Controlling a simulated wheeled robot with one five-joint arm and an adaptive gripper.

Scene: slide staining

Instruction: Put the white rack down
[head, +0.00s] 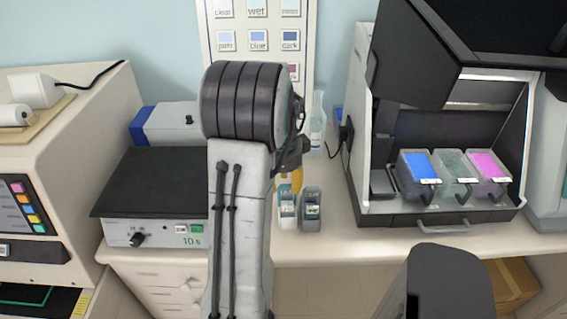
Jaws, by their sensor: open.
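A small whitish holder (287,212), which looks like the white rack, stands upright on the bench just right of my arm. A similar grey holder (312,212) stands close beside it on the right. My gripper (290,158) is mostly hidden behind my raised arm; only dark parts show at the arm's right edge, above and behind the whitish holder. It is open, and I see nothing held in it. Its fingertips are not clear.
A black-topped heater (150,185) stands left of my arm. At right, an open dark machine (440,208) holds blue (420,168), clear (455,170) and pink (487,168) baths. A clear bottle (317,130) stands behind. Bench around (340,220) is clear.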

